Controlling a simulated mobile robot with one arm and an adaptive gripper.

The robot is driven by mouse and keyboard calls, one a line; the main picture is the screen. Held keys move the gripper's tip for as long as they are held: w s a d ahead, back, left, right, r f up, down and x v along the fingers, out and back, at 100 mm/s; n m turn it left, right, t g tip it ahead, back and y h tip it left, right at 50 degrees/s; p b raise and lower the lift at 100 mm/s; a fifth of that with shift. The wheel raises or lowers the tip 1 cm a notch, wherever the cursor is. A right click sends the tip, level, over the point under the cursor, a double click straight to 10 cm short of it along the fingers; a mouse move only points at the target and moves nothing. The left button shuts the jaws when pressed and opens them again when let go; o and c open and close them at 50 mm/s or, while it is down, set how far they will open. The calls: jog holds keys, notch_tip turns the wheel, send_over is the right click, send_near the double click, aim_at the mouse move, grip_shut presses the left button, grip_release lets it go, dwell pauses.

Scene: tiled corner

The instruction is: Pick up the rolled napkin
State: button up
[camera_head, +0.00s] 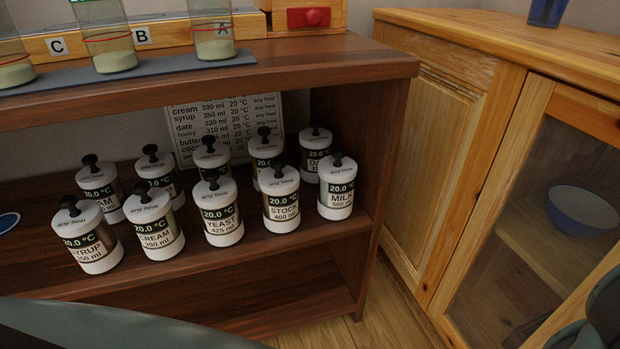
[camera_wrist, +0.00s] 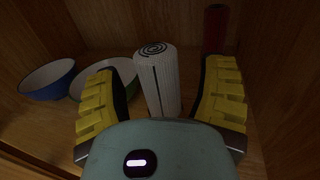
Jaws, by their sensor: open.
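The rolled napkin (camera_wrist: 160,84) is a white ribbed cylinder with a dark spiral on its top end. It stands upright, leaning slightly in the picture, on a wooden shelf in the wrist view. My gripper (camera_wrist: 163,72) is open, with its yellow ridged fingers to the left and right of the napkin and a gap visible on each side. The napkin's lower end is hidden behind my gripper's body. I cannot see the napkin or my fingers in the head view.
The head view shows a wooden cabinet (camera_head: 440,150) and a dark shelf (camera_head: 385,110) with several labelled canisters (camera_head: 222,212).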

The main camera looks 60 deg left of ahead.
jog(key=shift+o, duration=0.2)
jog(key=shift+w, duration=0.1)
grip_shut()
dwell(0.5)
